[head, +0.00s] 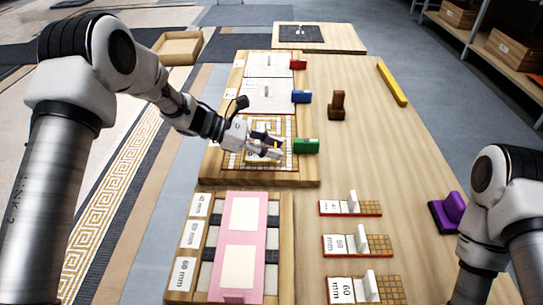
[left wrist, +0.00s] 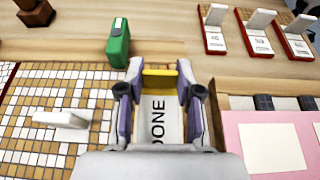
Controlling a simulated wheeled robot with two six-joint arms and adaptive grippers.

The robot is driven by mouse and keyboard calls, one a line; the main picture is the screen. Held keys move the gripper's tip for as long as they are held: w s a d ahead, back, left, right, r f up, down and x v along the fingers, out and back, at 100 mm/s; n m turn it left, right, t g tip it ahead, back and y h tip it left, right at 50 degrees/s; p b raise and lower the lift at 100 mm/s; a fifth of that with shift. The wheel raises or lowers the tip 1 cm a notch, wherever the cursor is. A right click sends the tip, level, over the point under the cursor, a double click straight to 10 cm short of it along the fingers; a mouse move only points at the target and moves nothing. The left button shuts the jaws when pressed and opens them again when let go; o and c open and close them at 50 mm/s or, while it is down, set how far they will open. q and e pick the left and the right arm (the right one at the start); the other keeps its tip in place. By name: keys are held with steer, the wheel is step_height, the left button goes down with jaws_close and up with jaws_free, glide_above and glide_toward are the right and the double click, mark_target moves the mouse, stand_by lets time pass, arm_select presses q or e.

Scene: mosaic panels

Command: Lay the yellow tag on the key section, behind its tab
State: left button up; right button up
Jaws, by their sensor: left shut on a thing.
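The key section (head: 238,129) is a tiled panel with a tan-and-white key pattern. It also shows at the left of the left wrist view (left wrist: 30,141), with a pale upright piece standing on it. Its green tab (head: 306,146) stands at its right edge and shows in the left wrist view (left wrist: 118,44). My left gripper (head: 274,152) is over the section's near right part, a little left of the tab. It is shut on the yellow tag (left wrist: 160,81). A white face lettered DONE shows between the fingers. The tag's height over the panel is unclear. My right gripper is out of view.
Two white sections with red (head: 298,64) and blue (head: 301,97) tabs lie beyond. A pink panel (head: 238,268) is nearer. Small labelled sample strips (head: 371,208), a brown stamp-like block (head: 337,106), a yellow bar (head: 392,84) and a purple tool (head: 449,212) stand to the right.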

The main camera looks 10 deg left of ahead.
arm_select(q)
steer(key=shift+w+a+f, duration=0.2)
steer(key=shift+w, duration=0.6)
steer(key=shift+w+f, duration=0.2)
steer(key=shift+w, duration=0.05)
step_height(320, 180, down, 3)
steer(key=shift+f+b, duration=0.1)
steer(key=shift+b, duration=0.75)
steer(key=o, duration=0.8)
